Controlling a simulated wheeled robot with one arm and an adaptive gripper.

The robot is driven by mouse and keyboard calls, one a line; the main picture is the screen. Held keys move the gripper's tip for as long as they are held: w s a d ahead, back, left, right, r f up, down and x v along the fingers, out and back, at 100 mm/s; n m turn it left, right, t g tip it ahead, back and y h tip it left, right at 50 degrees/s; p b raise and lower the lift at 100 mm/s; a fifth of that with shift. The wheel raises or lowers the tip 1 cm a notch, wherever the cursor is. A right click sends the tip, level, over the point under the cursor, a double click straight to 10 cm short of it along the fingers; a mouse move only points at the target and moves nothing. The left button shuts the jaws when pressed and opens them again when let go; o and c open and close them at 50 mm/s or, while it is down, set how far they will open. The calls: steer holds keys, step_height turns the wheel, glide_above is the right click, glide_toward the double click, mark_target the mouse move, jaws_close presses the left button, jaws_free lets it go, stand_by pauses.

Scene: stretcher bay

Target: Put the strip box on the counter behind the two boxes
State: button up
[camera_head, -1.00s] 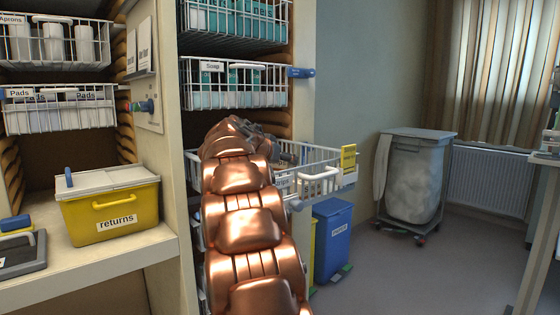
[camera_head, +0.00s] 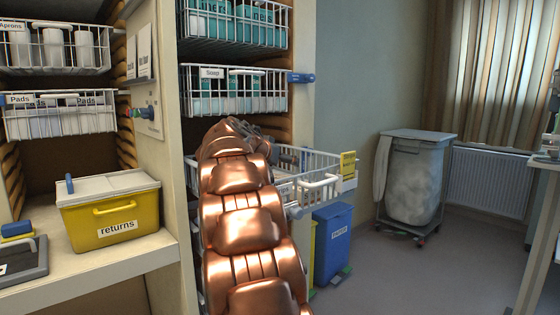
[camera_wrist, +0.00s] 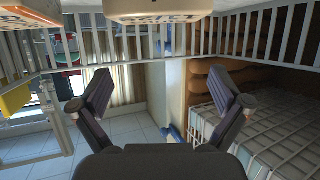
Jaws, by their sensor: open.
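My gripper (camera_wrist: 150,82) is open in the wrist view, with its two dark fingers apart and nothing between them. In the head view the copper arm hides most of my gripper (camera_head: 262,136), which is at the pulled-out white wire basket (camera_head: 318,186). In the wrist view two pale boxes, one with orange print (camera_wrist: 52,14) and one with dark lettering (camera_wrist: 155,9), show at the top edge behind wire bars, beyond the fingers. I cannot tell whether either is the strip box. The counter (camera_head: 110,262) is at the left of the head view. The two boxes on it cannot be made out.
A yellow returns box (camera_head: 112,212) and a dark tray (camera_head: 22,262) stand on the counter. Wire baskets of supplies (camera_head: 235,92) hang above my arm. A blue bin (camera_head: 332,245) stands below the pulled-out basket. Floor is clear toward the grey laundry cart (camera_head: 415,185).

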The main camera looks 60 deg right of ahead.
steer(key=v, duration=0.6)
steer(key=shift+a, duration=0.4)
steer(key=shift+r, duration=0.15)
